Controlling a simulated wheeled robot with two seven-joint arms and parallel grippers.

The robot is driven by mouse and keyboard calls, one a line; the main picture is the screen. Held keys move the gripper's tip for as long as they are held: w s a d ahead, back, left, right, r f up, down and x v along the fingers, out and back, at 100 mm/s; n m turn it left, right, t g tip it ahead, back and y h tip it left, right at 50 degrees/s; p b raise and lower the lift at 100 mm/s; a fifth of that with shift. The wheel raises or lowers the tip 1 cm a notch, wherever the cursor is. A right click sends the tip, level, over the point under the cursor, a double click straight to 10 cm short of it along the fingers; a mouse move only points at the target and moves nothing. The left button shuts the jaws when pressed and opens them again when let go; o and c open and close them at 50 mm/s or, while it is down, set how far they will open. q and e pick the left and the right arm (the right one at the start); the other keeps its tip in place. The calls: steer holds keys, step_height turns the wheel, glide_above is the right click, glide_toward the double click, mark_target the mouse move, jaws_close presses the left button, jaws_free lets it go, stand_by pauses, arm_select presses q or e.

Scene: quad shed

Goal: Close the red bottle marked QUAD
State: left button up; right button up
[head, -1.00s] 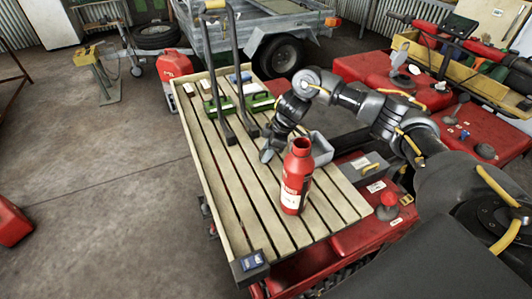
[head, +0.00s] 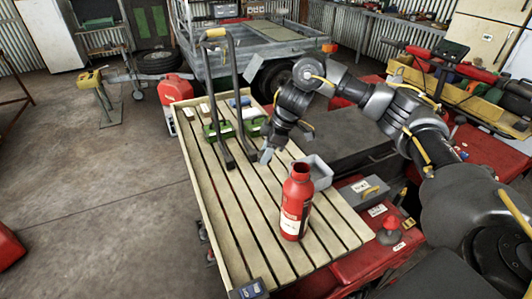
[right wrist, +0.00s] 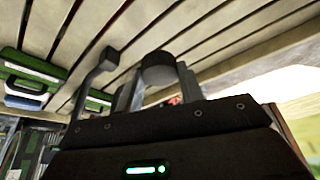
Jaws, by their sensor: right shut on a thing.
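The red bottle (head: 296,203) stands upright on the slatted bench, with a white label too small to read. No cap shows on its narrow red neck. My right gripper (head: 267,153) is left of and beyond the bottle's top, apart from it. In the right wrist view, my right gripper (right wrist: 158,90) is shut on a dark round cap (right wrist: 158,68), held between its fingers clear of the slats. My left gripper is not in view.
The slatted bench (head: 222,225) has a dark upright frame (head: 236,95), green boxes (head: 218,131) and a grey tray (head: 318,172). A grey box (head: 362,190) and a red knob (head: 389,230) are at right. Slats left of the bottle are clear.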

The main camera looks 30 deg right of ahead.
steer(key=s+a+r+m+t+h, duration=0.2)
steer(key=s+a+r+m, duration=0.5)
steer(key=s+r, duration=0.3)
steer(key=shift+s+m+h, duration=0.3)
steer(key=shift+s+m, duration=0.5)
steer(key=shift+s, duration=0.15)
